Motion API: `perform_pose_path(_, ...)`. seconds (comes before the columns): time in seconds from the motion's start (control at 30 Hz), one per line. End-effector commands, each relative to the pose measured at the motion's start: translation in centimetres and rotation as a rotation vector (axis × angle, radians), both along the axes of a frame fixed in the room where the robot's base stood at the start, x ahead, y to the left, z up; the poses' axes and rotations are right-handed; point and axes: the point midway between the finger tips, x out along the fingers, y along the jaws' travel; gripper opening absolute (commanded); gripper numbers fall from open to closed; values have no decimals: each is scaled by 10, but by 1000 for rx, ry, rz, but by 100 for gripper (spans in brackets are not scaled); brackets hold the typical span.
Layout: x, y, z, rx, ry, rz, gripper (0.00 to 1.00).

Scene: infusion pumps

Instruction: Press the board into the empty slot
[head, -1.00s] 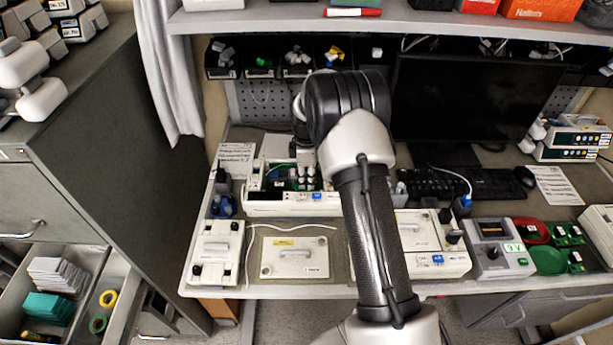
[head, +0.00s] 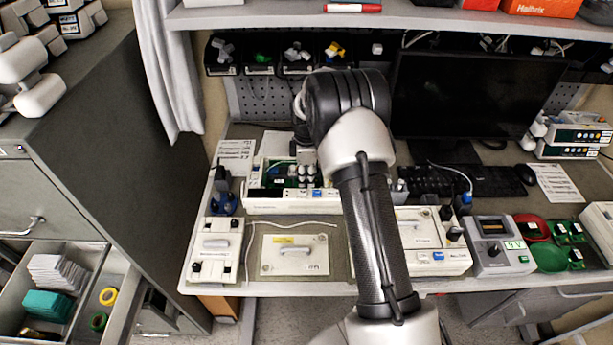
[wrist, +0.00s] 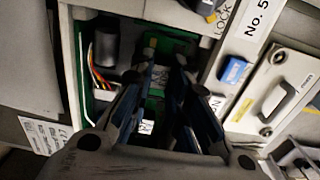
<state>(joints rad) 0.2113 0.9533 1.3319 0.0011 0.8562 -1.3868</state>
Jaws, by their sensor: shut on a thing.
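The open pump housing (head: 262,208) stands on the bench left of my arm, with green circuitry inside. In the wrist view its opening (wrist: 82,50) shows a green board area, a grey cylinder and coloured wires. My gripper (wrist: 168,85) points down into this opening and is shut on a green board (wrist: 154,104) with a small white label between the fingers. The board's lower edge and the slot are hidden by the fingers and shadow, so I cannot tell how far it is seated. In the head view my arm hides most of the gripper.
A blue button (wrist: 235,70) and a "No. 5" label are beside the opening. A cover panel with a handle (head: 295,253) lies in front of the housing. A tester box (head: 500,246) and red and green trays (head: 549,256) stand at the right. A monitor (head: 475,105) stands behind.

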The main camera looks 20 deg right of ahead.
Motion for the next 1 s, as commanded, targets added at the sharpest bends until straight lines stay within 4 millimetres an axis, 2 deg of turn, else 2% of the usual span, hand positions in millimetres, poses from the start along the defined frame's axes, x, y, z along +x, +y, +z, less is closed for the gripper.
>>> perform_pose_path(0.9,0,0,-6,0,0,0,0)
perform_pose_path(0.93,0,0,-6,0,0,0,17)
perform_pose_path(1.0,0,0,-6,0,0,0,21)
